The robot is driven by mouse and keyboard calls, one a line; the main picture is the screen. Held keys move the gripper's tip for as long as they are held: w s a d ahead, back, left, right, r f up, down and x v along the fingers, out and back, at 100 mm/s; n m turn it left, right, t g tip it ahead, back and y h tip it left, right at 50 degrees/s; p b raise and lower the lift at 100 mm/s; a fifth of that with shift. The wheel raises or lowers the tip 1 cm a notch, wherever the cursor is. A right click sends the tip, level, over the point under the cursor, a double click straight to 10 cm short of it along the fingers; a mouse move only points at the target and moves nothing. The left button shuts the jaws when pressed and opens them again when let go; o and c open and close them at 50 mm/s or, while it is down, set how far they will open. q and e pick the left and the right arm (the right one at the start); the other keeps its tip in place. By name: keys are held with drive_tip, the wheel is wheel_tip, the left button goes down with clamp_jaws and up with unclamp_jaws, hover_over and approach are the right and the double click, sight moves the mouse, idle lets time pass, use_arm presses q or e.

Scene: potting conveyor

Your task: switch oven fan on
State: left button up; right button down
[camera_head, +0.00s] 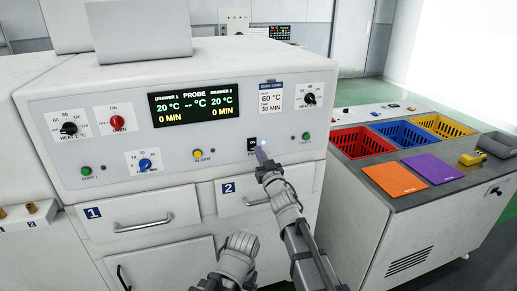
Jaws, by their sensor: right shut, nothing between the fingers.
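The oven (120,100) has a white front panel with a lit display (193,102) reading 20 °C and 0 MIN for both drawers. A small dark fan switch (252,143) with a label below it sits low on the panel, right of the yellow alarm button. My right gripper (262,153) is shut and empty, with its tip at the lower right of this switch. It partly covers the label; I cannot tell whether it touches the switch. A grey arm part of mine (238,258) shows at the bottom centre, but no left fingers can be made out.
Near the switch are a yellow alarm button (198,154), a green button (306,136) and a heat knob (310,99). Drawer handles (143,223) stick out below the panel. A side counter at right holds red (362,141), blue (408,133) and yellow (444,126) crates.

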drive_tip(key=s+d+r+p, duration=0.1)
drive_tip(key=s+d, duration=0.1)
drive_tip(key=s, duration=0.6)
drive_tip(key=shift+s+d+r, duration=0.3)
drive_tip(key=s+d+f+m+g+h+p, duration=0.1)
drive_tip(key=s+d+f+g+h, duration=0.2)
drive_tip(key=f, duration=0.4)
drive_tip(key=s+d+f+m+g+h+p, duration=0.1)
drive_tip(key=s+f+m+g+h, duration=0.1)
drive_tip(key=f+g+h, duration=0.45)
drive_tip(key=s+f+n+g+y, duration=0.1)
drive_tip(key=s+f+g, duration=0.4)
drive_tip(key=s, duration=0.6)
drive_tip(key=s+f+n+g+y, duration=0.1)
drive_tip(key=s+f+g, duration=0.3)
drive_tip(key=s, duration=0.6)
drive_tip(key=shift+s+a+f+n+g+p, duration=0.35)
drive_tip(key=shift+s+a+n+p, duration=0.1)
drive_tip(key=shift+n, duration=0.15)
